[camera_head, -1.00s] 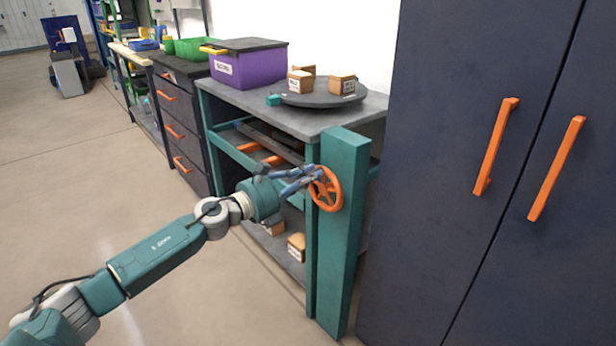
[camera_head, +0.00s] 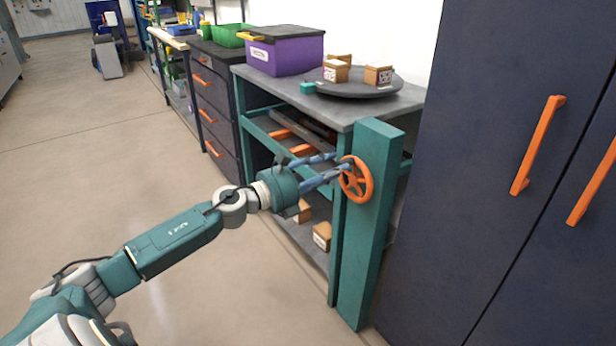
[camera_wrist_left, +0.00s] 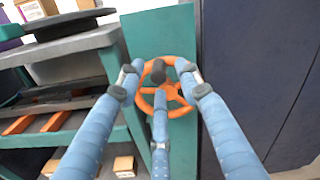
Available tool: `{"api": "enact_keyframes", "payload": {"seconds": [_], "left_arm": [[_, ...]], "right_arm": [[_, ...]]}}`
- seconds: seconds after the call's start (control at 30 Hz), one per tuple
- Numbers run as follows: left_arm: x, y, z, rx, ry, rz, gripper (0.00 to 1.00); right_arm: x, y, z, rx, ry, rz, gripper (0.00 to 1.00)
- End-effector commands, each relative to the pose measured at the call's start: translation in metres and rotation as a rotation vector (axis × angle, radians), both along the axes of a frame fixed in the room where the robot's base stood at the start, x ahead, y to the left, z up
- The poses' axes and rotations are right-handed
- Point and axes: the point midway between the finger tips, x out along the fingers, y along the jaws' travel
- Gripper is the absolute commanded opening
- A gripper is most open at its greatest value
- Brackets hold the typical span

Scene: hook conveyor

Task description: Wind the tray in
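An orange handwheel (camera_head: 357,180) is mounted on a teal post (camera_head: 366,240) at the bench's front corner. It also shows in the left wrist view (camera_wrist_left: 176,88). My left gripper (camera_head: 344,166) is at the wheel's left side, its blue fingers spread apart. In the left wrist view the gripper (camera_wrist_left: 158,72) has two fingers reaching to either side of the wheel's upper part and a third in the middle, over the wheel. Contact with the rim is unclear. Orange bars (camera_head: 297,150) lie inside the bench frame; I cannot tell whether they belong to the tray. My right gripper is out of view.
On the bench top (camera_head: 345,112) stand a purple bin (camera_head: 287,55) and a dark turntable (camera_head: 350,88) with small boxes. Cartons (camera_head: 321,235) sit on the lower shelf. A dark cabinet (camera_head: 480,200) stands close on the right. The floor at left is clear.

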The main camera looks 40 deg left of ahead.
Motion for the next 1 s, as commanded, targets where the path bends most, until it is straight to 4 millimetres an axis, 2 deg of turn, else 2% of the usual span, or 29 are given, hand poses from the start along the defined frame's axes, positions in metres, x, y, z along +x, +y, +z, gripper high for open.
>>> {"api": "enact_keyframes", "payload": {"seconds": [0.2, 0.5, 0.7, 1.0], "left_arm": [[-0.034, 0.011, -0.002, 0.000, 0.004, -0.001, 0.35], [-0.071, 0.025, 0.000, -0.001, 0.000, -0.001, 0.35], [-0.083, 0.029, 0.001, 0.000, -0.002, -0.001, 0.35], [-0.084, 0.030, 0.002, 0.001, -0.003, -0.001, 0.35]], "right_arm": [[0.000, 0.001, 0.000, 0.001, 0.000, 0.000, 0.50], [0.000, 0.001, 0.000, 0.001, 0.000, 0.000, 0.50], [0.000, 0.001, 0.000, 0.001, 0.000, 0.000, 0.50], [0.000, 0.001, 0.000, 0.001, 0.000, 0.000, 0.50]]}}
